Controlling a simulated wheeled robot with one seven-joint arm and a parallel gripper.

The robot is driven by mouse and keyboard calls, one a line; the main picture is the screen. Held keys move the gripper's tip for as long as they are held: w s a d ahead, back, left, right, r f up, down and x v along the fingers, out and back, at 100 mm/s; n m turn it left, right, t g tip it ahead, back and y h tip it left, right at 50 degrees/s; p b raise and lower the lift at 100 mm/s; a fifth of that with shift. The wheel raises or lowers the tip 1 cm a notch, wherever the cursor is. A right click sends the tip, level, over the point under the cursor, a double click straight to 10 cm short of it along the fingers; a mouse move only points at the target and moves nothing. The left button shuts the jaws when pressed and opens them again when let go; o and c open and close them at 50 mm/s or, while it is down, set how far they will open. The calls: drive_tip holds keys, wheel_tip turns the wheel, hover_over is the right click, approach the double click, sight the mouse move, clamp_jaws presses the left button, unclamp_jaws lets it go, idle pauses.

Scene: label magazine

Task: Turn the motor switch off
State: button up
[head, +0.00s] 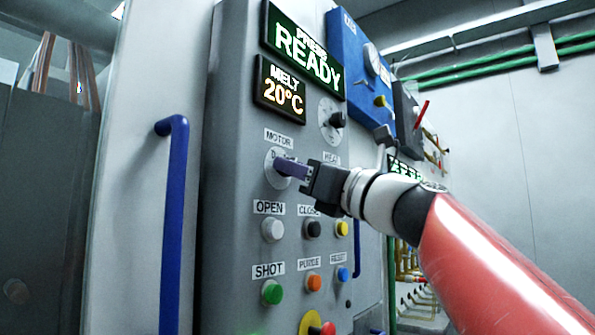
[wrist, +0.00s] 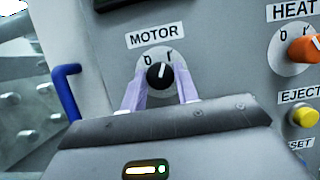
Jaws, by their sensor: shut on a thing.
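The motor switch is a black round knob (wrist: 159,77) with a white pointer line, on a pale round dial under the MOTOR label. The pointer leans a little right of straight up, towards the I mark; the 0 mark is at upper left. My gripper (wrist: 160,82) has its two pale purple fingers on either side of the knob and is shut on it. In the head view my gripper (head: 279,167) reaches the MOTOR dial (head: 271,158) from the right, and its fingers hide the knob.
Below are the white OPEN button (head: 273,229), the black CLOSE button (head: 313,229) and the green SHOT button (head: 271,292). The HEAT knob (wrist: 303,48) is right of the motor dial. A blue handle (head: 174,220) stands at left. The screen reads READY (head: 307,59).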

drive_tip(key=shift+w+d+r+n+g+y+p, duration=0.1)
drive_tip(key=shift+n+g+y+p, duration=0.3)
drive_tip(key=shift+n+g, duration=1.7)
drive_tip(key=shift+w+d+n+g+y+p, duration=0.15)
drive_tip(key=shift+n+g+p, duration=0.45)
drive_tip(key=shift+n, duration=2.95)
drive_tip(key=shift+a+r+n+g+y+p, duration=0.2)
drive_tip(key=shift+n+g+p, duration=0.75)
drive_tip(key=shift+n, duration=1.9)
drive_tip(key=shift+d+f+g+b, duration=0.15)
drive_tip(key=shift+g+b, duration=0.2)
drive_tip(key=o, duration=1)
drive_tip(key=shift+c, duration=0.2)
drive_tip(key=shift+d, duration=0.1)
drive_tip(key=b+v, duration=0.1)
drive_tip(key=v, duration=0.6)
drive_tip(key=shift+s+d+f, duration=0.15)
drive_tip(key=shift+s+d, duration=0.05)
drive_tip(key=shift+d, duration=0.1)
